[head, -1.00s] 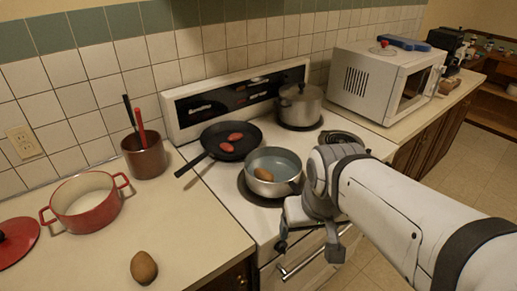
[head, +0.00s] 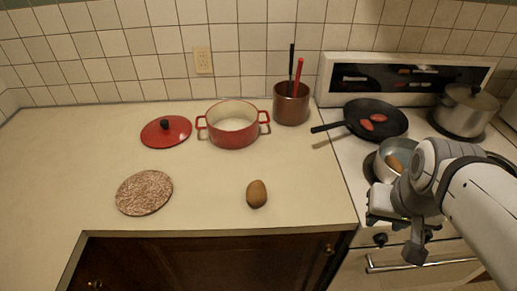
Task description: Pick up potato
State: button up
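A brown potato (head: 257,194) lies on the beige counter near its front edge, in front of the red pot. Another brown, potato-like item (head: 393,162) lies in the grey saucepan on the stove. My gripper (head: 395,232) is at the right, in front of the stove and to the right of the counter potato, well apart from it. Its fingers point down and are partly hidden by my arm, so I cannot tell how far they are open. I see nothing held in it.
A red pot (head: 232,126), its red lid (head: 166,131), a utensil crock (head: 291,104) and a speckled round mat (head: 144,192) are on the counter. A black pan (head: 376,119) with two red items, the saucepan (head: 382,173) and a steel pot (head: 463,111) occupy the stove. Counter around the potato is clear.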

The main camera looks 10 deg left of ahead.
aim_at(256, 193)
jog(key=u, duration=0.9)
jog(key=k, duration=1.05)
jog(key=u, duration=0.7)
jog(key=i, duration=1.4)
jog(key=z, duration=0.5)
